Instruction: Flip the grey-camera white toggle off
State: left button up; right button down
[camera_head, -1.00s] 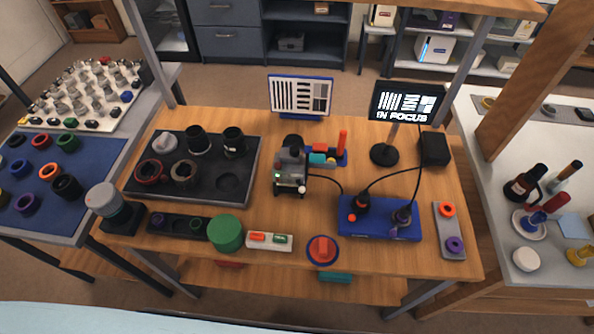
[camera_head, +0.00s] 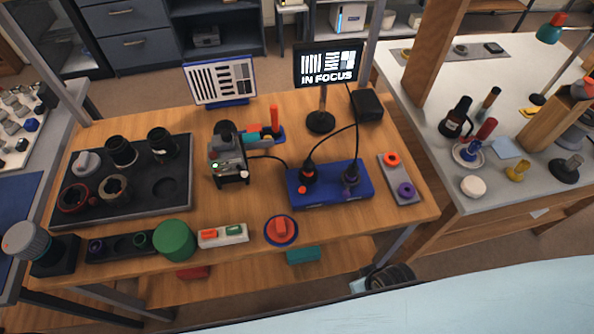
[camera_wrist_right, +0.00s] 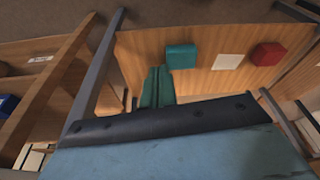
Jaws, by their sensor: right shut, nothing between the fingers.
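The grey camera (camera_head: 228,158) stands on the wooden table, left of the middle, in the head view. A small green light shows on its front. A small pale knob at its lower front right may be the white toggle (camera_head: 244,174); its position is too small to read. My right gripper (camera_wrist_right: 158,72) is in the right wrist view, its two green fingers shut together and empty. It is low, near the lower shelf and well away from the camera. My left gripper is not in view.
A blue box (camera_head: 330,186) with cables stands right of the camera, and a dark tray (camera_head: 125,200) left of it. A red knob (camera_head: 281,229) is near the front edge. A monitor (camera_head: 328,64) reads "IN FOCUS". A teal block (camera_wrist_right: 182,56) lies on the lower shelf.

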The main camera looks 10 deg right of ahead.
aim_at(242, 172)
jog(key=w+a+r+t+b, duration=0.1)
jog(key=w+r+b, duration=0.15)
jog(key=r, duration=0.85)
jog(key=w+a+r+t+y, duration=0.1)
jog(key=w+a+r+y, duration=0.1)
jog(key=w+a, duration=0.1)
jog(key=w+a+r+m+t+y, duration=0.1)
jog(key=w+a+r+t+y, duration=0.1)
jog(key=w+a+r, duration=0.1)
jog(key=w+a+r+t+y, duration=0.2)
jog(key=w+a+r, duration=0.1)
jog(key=w+a, duration=0.1)
jog(key=shift+w+a+r+m+y, duration=0.15)
jog(key=shift+r+m+y, duration=0.15)
jog(key=shift+m, duration=0.1)
jog(key=w+a+r+m+t+y, duration=0.2)
jog(key=w+r+m+t, duration=0.1)
jog(key=w+r+t, duration=0.1)
jog(key=shift+w+a+r+m, duration=0.15)
jog(key=shift+w+r+m, duration=0.15)
jog(key=shift+w+r, duration=0.4)
jog(key=shift+f, duration=0.1)
